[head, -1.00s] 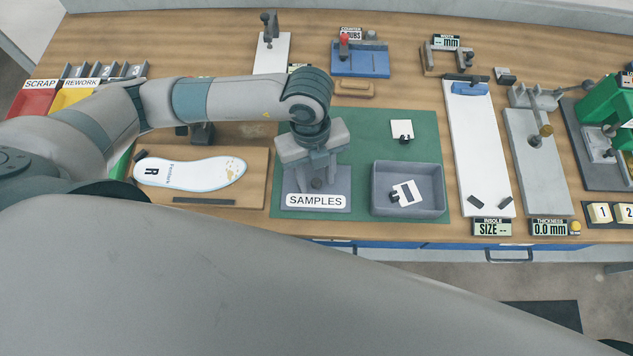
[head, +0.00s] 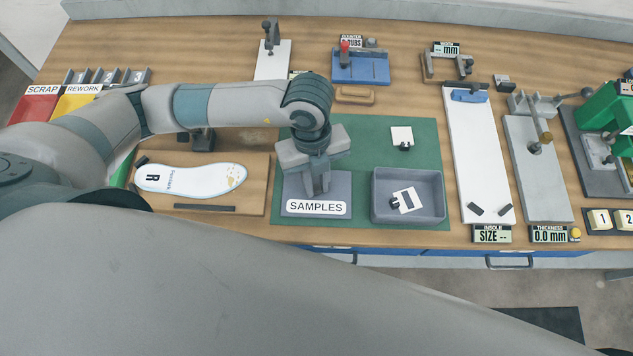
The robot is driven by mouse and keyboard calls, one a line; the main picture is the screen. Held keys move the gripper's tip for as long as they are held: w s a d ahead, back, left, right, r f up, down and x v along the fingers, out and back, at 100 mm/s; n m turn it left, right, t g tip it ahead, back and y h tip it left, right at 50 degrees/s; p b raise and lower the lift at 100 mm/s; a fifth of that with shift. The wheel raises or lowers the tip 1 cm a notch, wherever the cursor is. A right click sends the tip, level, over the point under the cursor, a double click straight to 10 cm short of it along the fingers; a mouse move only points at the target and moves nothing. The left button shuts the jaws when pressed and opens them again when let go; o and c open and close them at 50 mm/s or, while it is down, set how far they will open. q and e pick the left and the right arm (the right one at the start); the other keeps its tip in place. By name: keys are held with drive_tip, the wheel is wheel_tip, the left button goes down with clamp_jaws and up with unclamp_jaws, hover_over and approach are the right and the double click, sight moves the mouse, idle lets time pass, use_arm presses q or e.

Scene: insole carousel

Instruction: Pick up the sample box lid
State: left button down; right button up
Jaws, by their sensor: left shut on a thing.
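The sample box lid (head: 340,187) is a flat grey plate with a white SAMPLES label on its front. It appears to lie flat on the green mat, left of the open grey sample box (head: 437,215). My left gripper (head: 317,188) points down over the lid's middle and is shut on its small knob, which the fingers hide. A white sample piece with a dark clip (head: 408,200) lies in the box. My right gripper is not in view.
Another white sample with a dark clip (head: 401,135) lies on the mat behind the box. A white insole (head: 190,180) lies on a wooden board (head: 258,190) to the left. A long white gauge board (head: 482,160) stands right of the mat.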

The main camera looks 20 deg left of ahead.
sight(318, 190)
use_arm(q)
wheel_tip(318, 190, up, 4)
drive_tip(key=p, duration=0.3)
drive_tip(key=shift+r, duration=0.1)
drive_tip(key=s+d+r+p, duration=0.6)
drive_tip(key=s, duration=0.4)
drive_tip(key=shift+r+p, duration=0.2)
drive_tip(key=shift+p, duration=0.1)
